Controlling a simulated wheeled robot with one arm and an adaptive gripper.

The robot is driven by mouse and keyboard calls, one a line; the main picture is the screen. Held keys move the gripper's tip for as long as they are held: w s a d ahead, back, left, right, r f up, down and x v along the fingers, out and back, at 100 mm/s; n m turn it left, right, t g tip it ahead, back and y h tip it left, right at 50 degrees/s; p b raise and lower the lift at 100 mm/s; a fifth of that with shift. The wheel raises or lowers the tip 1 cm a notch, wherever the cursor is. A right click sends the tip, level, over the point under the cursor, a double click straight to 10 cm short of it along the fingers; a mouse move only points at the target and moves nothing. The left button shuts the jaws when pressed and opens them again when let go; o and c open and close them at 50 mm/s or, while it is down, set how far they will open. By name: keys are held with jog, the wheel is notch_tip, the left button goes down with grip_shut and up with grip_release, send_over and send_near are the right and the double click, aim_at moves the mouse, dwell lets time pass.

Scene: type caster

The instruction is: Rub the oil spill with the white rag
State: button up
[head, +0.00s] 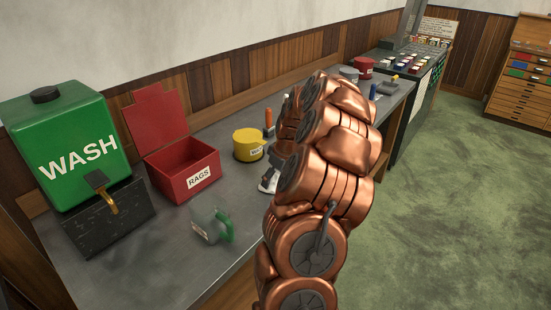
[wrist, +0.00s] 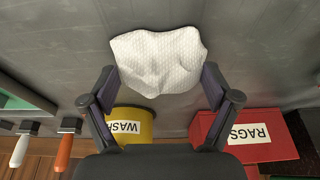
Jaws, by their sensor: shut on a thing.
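The white rag (wrist: 157,55) is a crumpled, quilted cloth between the two fingers of my gripper (wrist: 160,74) in the wrist view. My gripper is shut on it, with the fingers wide apart at the rag's sides. In the head view a small white part of the rag (head: 268,183) shows beside my copper arm, low over the grey bench. I cannot make out the oil spill in either view; my arm and the rag hide part of the bench top.
On the bench (head: 150,265) stand a green wash tank (head: 70,130), an open red rags box (head: 185,172), a yellow wash can (head: 247,146) and a clear mug with a green handle (head: 210,225). Upright handled tools (wrist: 63,150) stand near the wall. The front left bench top is clear.

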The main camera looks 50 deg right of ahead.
jog(key=shift+a+r, duration=0.1)
jog(key=shift+r, duration=3.95)
